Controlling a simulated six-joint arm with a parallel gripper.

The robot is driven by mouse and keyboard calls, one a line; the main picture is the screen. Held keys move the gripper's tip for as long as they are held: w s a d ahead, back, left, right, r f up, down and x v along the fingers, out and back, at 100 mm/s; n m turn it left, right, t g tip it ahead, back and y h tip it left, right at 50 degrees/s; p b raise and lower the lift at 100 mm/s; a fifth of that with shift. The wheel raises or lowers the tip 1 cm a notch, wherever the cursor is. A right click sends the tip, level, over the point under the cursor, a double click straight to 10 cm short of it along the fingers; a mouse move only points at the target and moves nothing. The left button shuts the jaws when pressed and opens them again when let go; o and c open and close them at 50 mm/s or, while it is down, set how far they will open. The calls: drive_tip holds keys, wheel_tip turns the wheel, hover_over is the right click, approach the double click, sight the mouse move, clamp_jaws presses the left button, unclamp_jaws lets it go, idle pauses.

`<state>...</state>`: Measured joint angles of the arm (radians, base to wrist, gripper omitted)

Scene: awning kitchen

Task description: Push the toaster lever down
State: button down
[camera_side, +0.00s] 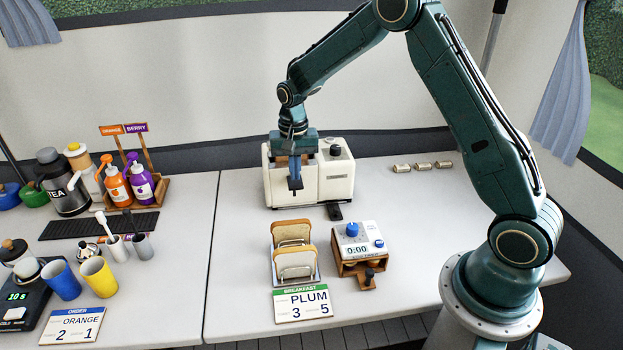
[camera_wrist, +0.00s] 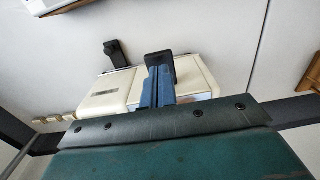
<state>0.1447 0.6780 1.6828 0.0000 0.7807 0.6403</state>
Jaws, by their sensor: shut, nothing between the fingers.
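The cream toaster (camera_side: 325,182) stands at the back of the table in the side view. Its body also shows in the wrist view (camera_wrist: 103,103). A black lever-like part (camera_side: 335,212) juts out low at its front right. In the wrist view this part (camera_wrist: 115,52) points away from the body, apart from my fingers. My gripper (camera_side: 295,184) is shut and empty, pointing down at the toaster's front left. In the wrist view its blue fingers with dark tips (camera_wrist: 160,62) overlap the toaster. I cannot tell whether they touch it. The slots are mostly hidden by my gripper.
A bread rack (camera_side: 279,272) with slices and a timer box (camera_side: 358,240) stand in front of the toaster. Small cylinders (camera_side: 422,166) lie at the right. Syrup bottles (camera_side: 117,186) stand left, with clear table between.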

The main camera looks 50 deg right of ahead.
sight(295, 184)
drive_tip(key=shift+f, duration=0.1)
drive_tip(key=shift+f, duration=3)
drive_tip(key=shift+r, duration=0.2)
drive_tip(key=shift+r, duration=0.85)
drive_tip(key=shift+r, duration=0.1)
drive_tip(key=shift+r, duration=3.45)
